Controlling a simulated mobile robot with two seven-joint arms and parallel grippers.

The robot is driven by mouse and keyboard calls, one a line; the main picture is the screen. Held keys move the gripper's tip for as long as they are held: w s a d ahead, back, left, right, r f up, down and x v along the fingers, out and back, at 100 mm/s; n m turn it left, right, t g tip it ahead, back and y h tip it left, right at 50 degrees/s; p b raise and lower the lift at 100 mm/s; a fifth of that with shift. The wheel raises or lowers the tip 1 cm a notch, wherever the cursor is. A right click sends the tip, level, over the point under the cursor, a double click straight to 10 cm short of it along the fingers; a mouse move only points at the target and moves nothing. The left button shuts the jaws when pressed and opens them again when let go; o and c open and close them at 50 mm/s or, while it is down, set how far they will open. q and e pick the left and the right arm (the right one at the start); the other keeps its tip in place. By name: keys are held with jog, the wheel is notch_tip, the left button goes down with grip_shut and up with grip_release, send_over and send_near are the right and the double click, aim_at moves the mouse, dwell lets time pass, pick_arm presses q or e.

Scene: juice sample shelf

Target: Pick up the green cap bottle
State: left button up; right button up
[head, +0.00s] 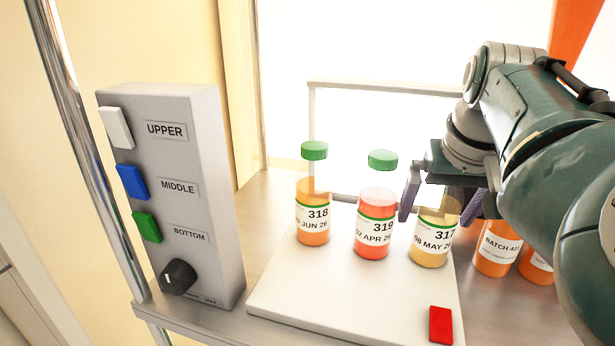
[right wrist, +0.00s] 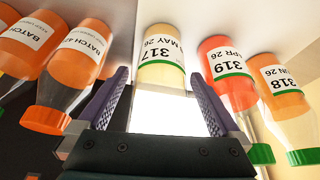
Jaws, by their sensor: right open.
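Three bottles stand in a row on a white board (head: 300,292). Bottle 318 (head: 312,218) holds orange juice and bottle 319 (head: 375,230) holds red juice; both have green caps. Bottle 317 (head: 430,245), with pale yellow juice, is at the right of the row; its cap is hidden by my gripper. My right gripper (head: 440,200) is open at the top of bottle 317, one finger on each side of it in the head view. In the right wrist view, bottle 317 (right wrist: 160,55) shows between the open fingers, with no visible grip. My left gripper is not in view.
Orange-capped batch bottles (head: 496,248) stand right of the board, partly behind my arm; they also show in the right wrist view (right wrist: 75,60). A grey control box (head: 215,200) with buttons stands left. A red block (head: 440,324) lies at the board's front right. A pale rail (head: 375,88) runs behind.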

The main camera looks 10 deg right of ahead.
jog(key=shift+c, duration=0.2)
grip_shut()
dwell(0.5)
jog(key=shift+r, duration=0.15)
